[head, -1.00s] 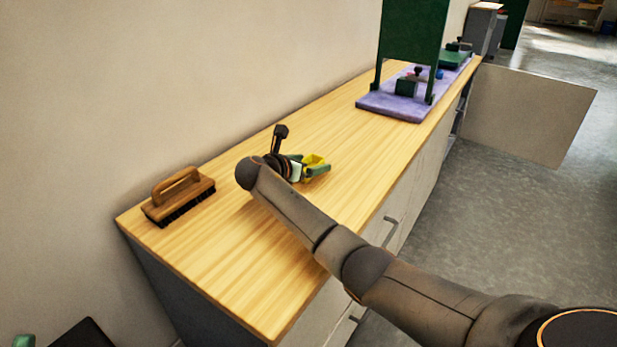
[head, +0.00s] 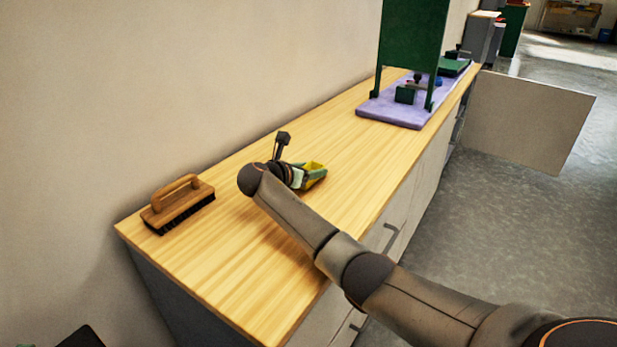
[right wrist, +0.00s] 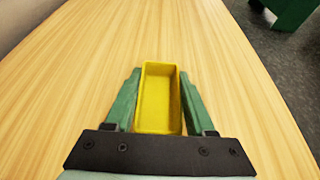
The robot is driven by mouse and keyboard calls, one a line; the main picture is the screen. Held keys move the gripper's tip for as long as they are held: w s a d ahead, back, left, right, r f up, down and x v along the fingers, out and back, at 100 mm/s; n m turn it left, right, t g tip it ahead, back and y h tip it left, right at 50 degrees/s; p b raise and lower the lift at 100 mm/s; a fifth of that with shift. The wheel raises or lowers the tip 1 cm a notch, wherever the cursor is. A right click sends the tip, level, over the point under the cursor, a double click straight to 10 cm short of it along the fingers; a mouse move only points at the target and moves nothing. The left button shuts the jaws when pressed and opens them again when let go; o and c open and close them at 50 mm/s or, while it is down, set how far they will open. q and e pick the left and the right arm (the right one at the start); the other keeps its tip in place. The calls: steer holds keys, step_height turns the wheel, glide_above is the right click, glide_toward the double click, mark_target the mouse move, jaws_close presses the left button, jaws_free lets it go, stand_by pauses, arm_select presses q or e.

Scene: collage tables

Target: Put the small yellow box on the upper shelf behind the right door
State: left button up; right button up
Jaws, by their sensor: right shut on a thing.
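The small yellow box (head: 314,169) is an open-topped yellow bin on the wooden cabinet top. In the right wrist view the yellow box (right wrist: 158,100) lies between the two green fingers of my right gripper (right wrist: 158,98). In the head view my right gripper (head: 312,176) is shut on the box; I cannot tell whether the box touches the wood. The open right door (head: 525,115) stands out from the cabinet's far end. The shelves behind it are mostly hidden from here. My left gripper is not clearly in view.
A wooden brush (head: 178,205) lies at the near left of the cabinet top (head: 230,270). A green stand (head: 412,35) on a purple mat (head: 390,112) occupies the far end. The wood between is clear, and open floor (head: 440,220) lies to the right.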

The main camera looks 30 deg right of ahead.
jaws_close()
